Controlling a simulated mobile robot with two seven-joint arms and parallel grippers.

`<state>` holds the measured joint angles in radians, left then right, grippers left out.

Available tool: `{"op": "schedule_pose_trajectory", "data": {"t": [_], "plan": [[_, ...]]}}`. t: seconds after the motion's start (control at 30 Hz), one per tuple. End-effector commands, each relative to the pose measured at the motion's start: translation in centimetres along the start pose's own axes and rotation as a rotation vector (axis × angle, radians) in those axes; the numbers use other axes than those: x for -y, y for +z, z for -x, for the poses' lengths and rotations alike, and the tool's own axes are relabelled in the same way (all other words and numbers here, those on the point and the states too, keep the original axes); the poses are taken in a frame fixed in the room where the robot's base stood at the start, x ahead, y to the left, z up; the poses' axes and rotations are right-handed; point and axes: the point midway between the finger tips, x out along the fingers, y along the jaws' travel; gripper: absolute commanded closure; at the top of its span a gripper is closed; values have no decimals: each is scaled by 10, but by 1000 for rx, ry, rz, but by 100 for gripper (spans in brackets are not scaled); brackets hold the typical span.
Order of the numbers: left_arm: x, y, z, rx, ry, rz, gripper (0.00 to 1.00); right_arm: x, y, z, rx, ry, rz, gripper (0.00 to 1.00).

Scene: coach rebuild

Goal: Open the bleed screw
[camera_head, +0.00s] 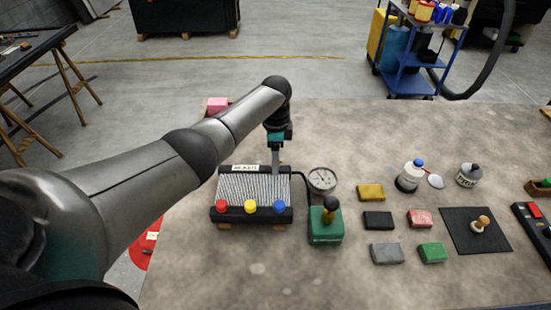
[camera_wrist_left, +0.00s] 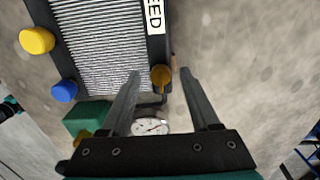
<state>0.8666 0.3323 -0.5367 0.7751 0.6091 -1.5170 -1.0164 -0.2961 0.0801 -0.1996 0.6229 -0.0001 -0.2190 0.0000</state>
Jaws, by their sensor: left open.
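The radiator (camera_head: 252,186), with a silver finned core and dark frame, lies on the bench below my left arm. Its bleed label (camera_head: 245,168) runs along the far edge and also shows in the left wrist view (camera_wrist_left: 155,16). The bleed screw (camera_wrist_left: 161,76) is a small brass head beside that label. My left gripper (camera_head: 276,172) points down at the radiator's far right corner. In the left wrist view its fingers (camera_wrist_left: 160,75) are open, one on each side of the screw, with gaps showing. The head view hides the screw. A dark and teal shape at that view's left edge may be my right gripper.
Red, yellow and blue caps (camera_head: 250,206) line the radiator's near edge. A dial gauge (camera_head: 322,179) and green pump box (camera_head: 325,226) stand close on the right, with a black hose between. Several coloured blocks (camera_head: 378,220) and a black mat (camera_head: 461,240) lie further right.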

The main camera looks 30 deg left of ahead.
Motion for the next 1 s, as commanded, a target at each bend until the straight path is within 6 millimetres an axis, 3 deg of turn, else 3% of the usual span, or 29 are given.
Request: {"op": "schedule_pose_trajectory", "data": {"t": [0.23, 0.77, 1.0], "plan": [[0, 0, 0, 0, 0, 0, 40, 0, 2, 0, 3, 0, 0, 100], [0, 0, 0, 0, 0, 0, 100, 1, 5, 0, 9, -1, 1, 100], [0, 0, 0, 0, 1, 1, 100, 1, 6, 0, 10, -1, 1, 100]]}}
